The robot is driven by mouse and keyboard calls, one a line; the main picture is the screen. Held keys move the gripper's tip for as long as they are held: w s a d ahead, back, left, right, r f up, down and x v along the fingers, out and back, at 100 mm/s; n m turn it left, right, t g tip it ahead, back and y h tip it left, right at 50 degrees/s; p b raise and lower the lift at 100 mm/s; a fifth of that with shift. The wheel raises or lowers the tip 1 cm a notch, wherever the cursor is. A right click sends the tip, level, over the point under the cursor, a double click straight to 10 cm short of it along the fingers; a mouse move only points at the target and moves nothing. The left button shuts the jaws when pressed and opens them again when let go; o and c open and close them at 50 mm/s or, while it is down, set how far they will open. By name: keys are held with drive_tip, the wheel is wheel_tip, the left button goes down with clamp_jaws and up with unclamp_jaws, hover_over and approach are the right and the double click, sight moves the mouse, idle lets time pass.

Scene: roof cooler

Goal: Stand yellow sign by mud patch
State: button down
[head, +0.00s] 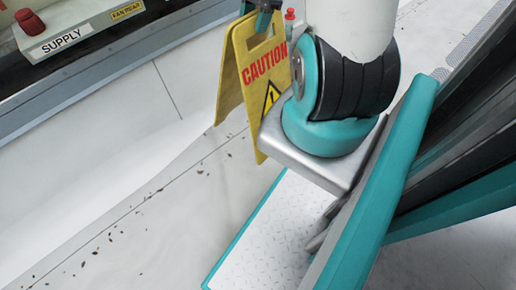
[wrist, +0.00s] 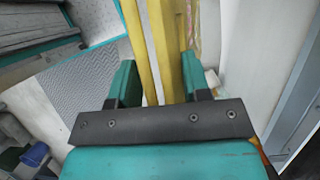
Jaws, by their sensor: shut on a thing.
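The yellow sign (head: 254,82), a folding A-frame with red CAUTION lettering and a black triangle, hangs at the top middle of the head view. Its two panels are spread at the bottom. My gripper (head: 264,12) is shut on its top edge; the top of the gripper is cut off by the frame. In the wrist view the teal fingers of my gripper (wrist: 159,82) stand either side of the yellow sign (wrist: 162,45). Small dark brown specks (head: 110,237) are scattered over the pale floor; I cannot tell whether they are the mud patch.
A grey unit with a SUPPLY label (head: 68,41) and a red knob (head: 30,22) runs along the upper left. The pale floor (head: 150,235) at lower left holds only specks. Blue and green containers (wrist: 35,156) show at the wrist view's lower left.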

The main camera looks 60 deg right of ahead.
sight(270, 41)
drive_tip(key=shift+s+d+m, duration=0.2)
drive_tip(key=shift+s+m, duration=0.05)
drive_tip(key=shift+m, duration=0.05)
drive_tip(key=shift+d+f, duration=0.1)
drive_tip(key=shift+f, duration=0.25)
wheel_tip(270, 41, down, 19)
drive_tip(key=b, duration=0.8)
drive_tip(key=shift+f, duration=0.1)
drive_tip(key=c, duration=0.6)
unclamp_jaws()
drive_tip(key=p+v, duration=0.5)
drive_tip(key=v, duration=0.7)
drive_tip(key=shift+s, duration=0.15)
